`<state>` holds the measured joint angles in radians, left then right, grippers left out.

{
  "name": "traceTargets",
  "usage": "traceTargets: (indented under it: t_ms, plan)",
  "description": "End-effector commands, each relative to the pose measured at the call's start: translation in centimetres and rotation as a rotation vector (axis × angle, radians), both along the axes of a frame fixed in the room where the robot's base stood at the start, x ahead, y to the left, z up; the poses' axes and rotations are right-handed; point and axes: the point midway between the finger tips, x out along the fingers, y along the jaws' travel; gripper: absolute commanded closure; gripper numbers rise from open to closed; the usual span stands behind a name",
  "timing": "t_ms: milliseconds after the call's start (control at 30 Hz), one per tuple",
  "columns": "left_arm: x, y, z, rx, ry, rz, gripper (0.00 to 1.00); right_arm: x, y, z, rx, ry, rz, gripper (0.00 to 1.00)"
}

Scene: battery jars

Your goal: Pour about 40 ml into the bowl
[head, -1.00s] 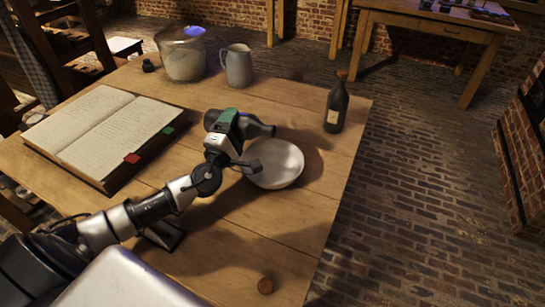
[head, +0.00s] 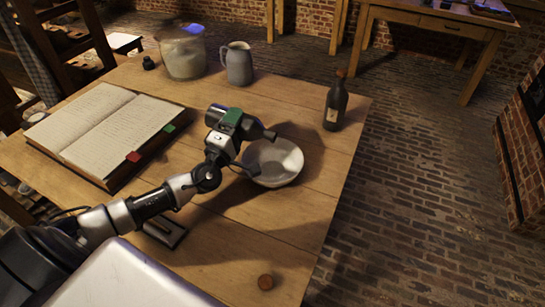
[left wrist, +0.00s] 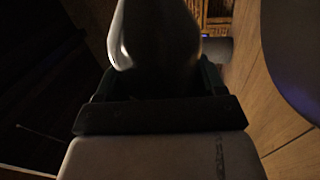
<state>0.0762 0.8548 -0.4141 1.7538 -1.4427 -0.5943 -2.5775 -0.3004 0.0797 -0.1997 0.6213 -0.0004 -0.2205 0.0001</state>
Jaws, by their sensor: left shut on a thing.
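My left gripper (head: 230,124) is shut on a dark bottle (head: 213,115). The bottle is tipped onto its side, its neck pointing right and slightly down in the head view. The neck end is above the far side of the pale bowl (head: 283,166), apart from it. The bowl stands upright on the table; the gripper partly covers its left edge. I see no stream of liquid, and cannot make out any liquid in the bowl. The left wrist view shows the held bottle (left wrist: 155,40) close up, glossy and dark. My right gripper is not in view.
A second dark bottle (head: 336,104) stands upright near the table's right edge. A grey jug (head: 238,64) and a large glass jar (head: 184,55) stand behind. An open book (head: 100,130) lies left. The front right tabletop is mostly clear.

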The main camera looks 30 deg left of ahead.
Motion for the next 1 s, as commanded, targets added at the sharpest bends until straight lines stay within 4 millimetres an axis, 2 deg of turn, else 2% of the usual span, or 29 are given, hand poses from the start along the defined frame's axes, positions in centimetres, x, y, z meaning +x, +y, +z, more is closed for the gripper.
traceTargets:
  t_ms: [1000]
  plan:
    - [0.0,1.0,0.2,0.046,0.001,0.001,0.66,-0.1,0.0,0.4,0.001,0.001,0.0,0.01]
